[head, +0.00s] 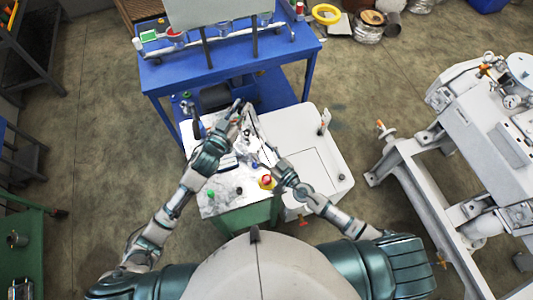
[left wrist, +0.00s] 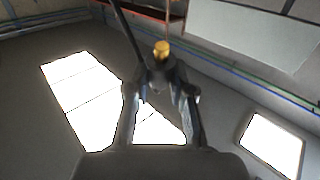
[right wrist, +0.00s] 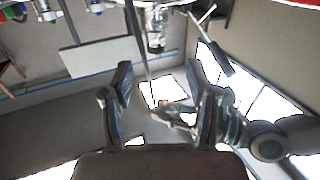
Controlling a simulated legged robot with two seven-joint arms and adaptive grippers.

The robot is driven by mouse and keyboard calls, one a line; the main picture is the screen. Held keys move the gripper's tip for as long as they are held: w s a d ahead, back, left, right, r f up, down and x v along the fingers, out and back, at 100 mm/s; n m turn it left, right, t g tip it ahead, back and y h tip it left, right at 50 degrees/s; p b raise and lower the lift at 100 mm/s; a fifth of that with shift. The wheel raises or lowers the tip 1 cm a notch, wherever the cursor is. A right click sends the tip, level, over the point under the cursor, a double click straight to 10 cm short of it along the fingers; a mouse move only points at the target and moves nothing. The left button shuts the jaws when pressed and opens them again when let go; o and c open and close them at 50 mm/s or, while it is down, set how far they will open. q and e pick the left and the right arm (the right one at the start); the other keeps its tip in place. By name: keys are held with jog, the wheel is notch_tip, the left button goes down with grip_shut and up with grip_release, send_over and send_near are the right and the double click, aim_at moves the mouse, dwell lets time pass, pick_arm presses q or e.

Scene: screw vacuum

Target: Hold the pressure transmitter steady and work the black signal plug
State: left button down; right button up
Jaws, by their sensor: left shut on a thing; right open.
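My left gripper (head: 240,108) is the higher one, above the work surface near the blue table. In the left wrist view its fingers (left wrist: 160,92) are shut on a dark grey body with a gold-coloured top (left wrist: 162,48), which looks like the pressure transmitter. My right gripper (head: 268,157) is lower and to the right of it, over the white bench. In the right wrist view its fingers (right wrist: 159,82) are spread and empty. A small orange tip (right wrist: 165,103) and my left gripper show beyond them. I cannot clearly make out the black signal plug.
A blue table (head: 185,75) with pipes and a grey panel (head: 215,10) stands at the back. The white bench top (head: 310,160) is mostly clear on the right. White machinery (head: 485,125) stands at right.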

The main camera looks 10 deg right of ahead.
aim_at(250, 135)
pick_arm(q)
jog(key=shift+d, duration=0.7)
pick_arm(e)
jog(key=x, duration=0.5)
jog(key=d+x, duration=0.1)
jog(key=x, duration=0.2)
jog(key=shift+w+a, duration=0.2)
jog(key=shift+w, duration=0.3)
pick_arm(q)
jog(key=shift+a, duration=0.35)
pick_arm(e)
jog(key=shift+w+a+f, duration=0.1)
jog(key=shift+w+a, duration=0.25)
jog(key=shift+a, duration=0.15)
pick_arm(q)
jog(key=shift+a, duration=0.25)
pick_arm(e)
jog(key=shift+a, duration=0.25)
